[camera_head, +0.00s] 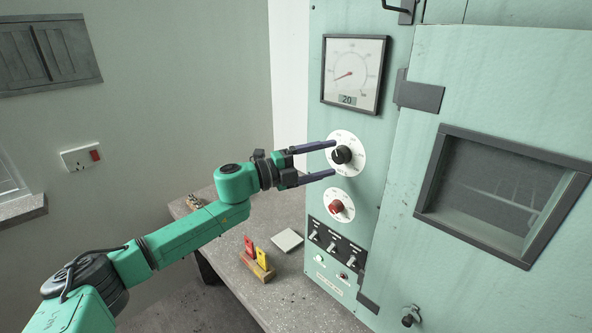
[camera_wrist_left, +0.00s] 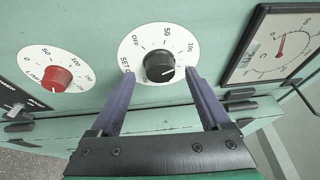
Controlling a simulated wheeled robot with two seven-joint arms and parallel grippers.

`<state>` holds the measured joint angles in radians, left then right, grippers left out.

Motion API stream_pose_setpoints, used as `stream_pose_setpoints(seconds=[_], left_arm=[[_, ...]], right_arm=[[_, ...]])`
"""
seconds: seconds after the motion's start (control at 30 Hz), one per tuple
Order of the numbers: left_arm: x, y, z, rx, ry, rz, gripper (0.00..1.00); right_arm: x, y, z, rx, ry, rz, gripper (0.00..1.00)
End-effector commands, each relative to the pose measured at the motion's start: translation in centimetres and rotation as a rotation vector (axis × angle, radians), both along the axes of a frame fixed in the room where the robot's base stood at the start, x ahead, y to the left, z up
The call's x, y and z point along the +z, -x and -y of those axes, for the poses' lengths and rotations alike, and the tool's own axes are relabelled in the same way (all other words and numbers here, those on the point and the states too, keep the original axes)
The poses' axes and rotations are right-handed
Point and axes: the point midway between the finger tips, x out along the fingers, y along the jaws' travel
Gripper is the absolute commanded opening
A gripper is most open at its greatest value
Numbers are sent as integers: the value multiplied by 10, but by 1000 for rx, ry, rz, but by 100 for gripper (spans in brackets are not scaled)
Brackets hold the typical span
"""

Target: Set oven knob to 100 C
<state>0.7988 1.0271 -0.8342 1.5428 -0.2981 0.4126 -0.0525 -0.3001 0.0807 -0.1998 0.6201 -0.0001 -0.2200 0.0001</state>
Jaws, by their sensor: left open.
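The oven's black knob (camera_head: 342,155) sits on a white round dial on the green panel. It also shows in the left wrist view (camera_wrist_left: 158,67), with OFF, 50, 100 and SET printed around it. Its exact setting is too small to read surely. My left gripper (camera_head: 333,158) is open and empty, its purple fingers pointing at the dial, one above and one below the knob. In the wrist view the fingertips (camera_wrist_left: 160,82) lie either side of the knob, with a gap on both sides. My right gripper is not in view.
A red knob (camera_head: 335,207) on a smaller dial sits below, above a row of switches (camera_head: 333,243). A gauge (camera_head: 354,73) above shows 20 on its display. The windowed door (camera_head: 500,195) is at right. Red and yellow pieces in a holder (camera_head: 256,268) stand on the bench.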

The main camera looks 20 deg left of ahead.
Motion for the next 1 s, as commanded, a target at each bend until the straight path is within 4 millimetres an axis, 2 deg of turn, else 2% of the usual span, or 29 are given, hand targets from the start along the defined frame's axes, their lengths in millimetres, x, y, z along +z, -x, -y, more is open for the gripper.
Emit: stream_pose_setpoints(seconds=[0.03,0.17,0.3,0.5,0.63,1.0], left_arm=[[-10,9,-8,0,-7,0,80],[-18,35,-35,3,-9,-2,80],[-25,63,-63,3,-10,-5,80],[-20,83,-84,5,-6,-2,80],[-13,88,-87,0,-5,-1,80],[-7,89,-87,-1,-3,0,80]], right_arm=[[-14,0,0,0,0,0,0],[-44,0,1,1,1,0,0],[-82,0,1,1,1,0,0],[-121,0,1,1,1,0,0],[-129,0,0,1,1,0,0],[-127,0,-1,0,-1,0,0]])
